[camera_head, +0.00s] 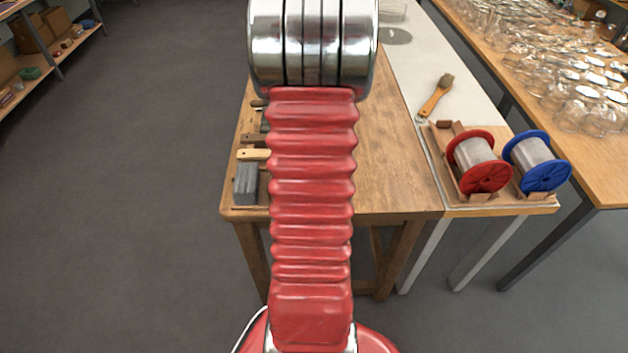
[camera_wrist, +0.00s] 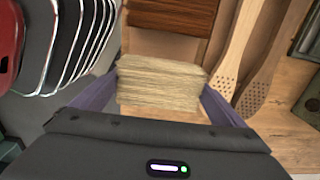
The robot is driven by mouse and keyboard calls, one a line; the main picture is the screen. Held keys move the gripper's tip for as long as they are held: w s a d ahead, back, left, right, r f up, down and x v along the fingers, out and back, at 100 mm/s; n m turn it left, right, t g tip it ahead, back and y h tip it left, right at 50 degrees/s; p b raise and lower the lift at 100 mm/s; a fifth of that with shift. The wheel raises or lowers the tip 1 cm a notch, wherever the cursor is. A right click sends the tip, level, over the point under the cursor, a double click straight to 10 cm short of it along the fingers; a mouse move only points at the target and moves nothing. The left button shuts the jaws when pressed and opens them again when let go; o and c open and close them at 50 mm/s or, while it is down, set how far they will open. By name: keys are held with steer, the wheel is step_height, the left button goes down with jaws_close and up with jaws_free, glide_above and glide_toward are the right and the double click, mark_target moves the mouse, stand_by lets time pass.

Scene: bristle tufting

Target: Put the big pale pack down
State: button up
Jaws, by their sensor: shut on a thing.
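The big pale pack (camera_wrist: 160,82) is a straw-coloured bundle of bristles, seen in the wrist view. My gripper (camera_wrist: 158,96) is shut on it, with one purple finger at each side. The pack's near side is partly hidden by the gripper body. Wooden surface shows around it, but I cannot tell whether the pack touches it. In the head view my red arm hides both the gripper and the pack.
Perforated wooden brush backs (camera_wrist: 245,60) lie right of the pack, and a dark brown block (camera_wrist: 168,14) lies beyond it. The wooden bench (camera_head: 395,150) has a grey block (camera_head: 246,184) at its left edge. Red (camera_head: 480,162) and blue (camera_head: 538,161) spools stand right.

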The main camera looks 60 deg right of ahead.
steer(key=shift+f, duration=1.85)
steer(key=shift+f, duration=0.1)
steer(key=o, duration=1)
step_height(320, 180, up, 12)
steer(key=shift+r, duration=0.15)
